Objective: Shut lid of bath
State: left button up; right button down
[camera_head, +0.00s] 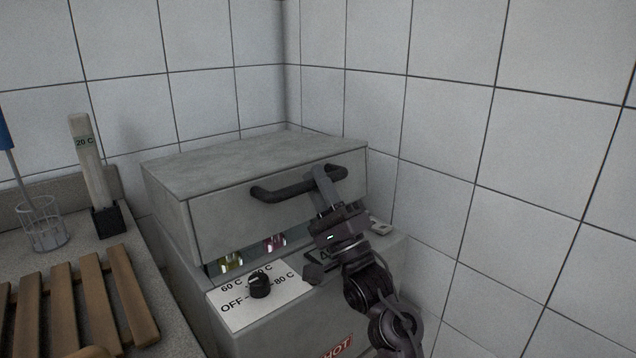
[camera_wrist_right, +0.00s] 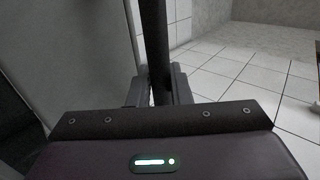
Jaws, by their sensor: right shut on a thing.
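The bath (camera_head: 275,325) is a grey box in the corner, with a grey lid (camera_head: 240,150) on top. The lid looks nearly level, but a gap shows under its front edge. Through the gap I see something yellow (camera_head: 231,262) and something pink (camera_head: 275,243). A dark bar handle (camera_head: 280,193) runs along the lid's front. My right gripper (camera_head: 328,182) is shut on the handle towards its right end. In the right wrist view the handle (camera_wrist_right: 155,35) passes between the fingers (camera_wrist_right: 158,88). My left gripper is not in view.
Tiled walls (camera_head: 470,110) stand close behind and right of the bath. A black knob (camera_head: 259,284) sticks up from its front panel. On the left counter are a wooden slatted rack (camera_head: 95,295), a clear beaker (camera_head: 42,222) and an upright "20 C" marker (camera_head: 90,165).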

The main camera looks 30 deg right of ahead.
jog(key=shift+f, duration=0.1)
jog(key=c, duration=1.4)
grip_release()
jog(key=shift+w, duration=0.1)
jog(key=shift+o, duration=0.2)
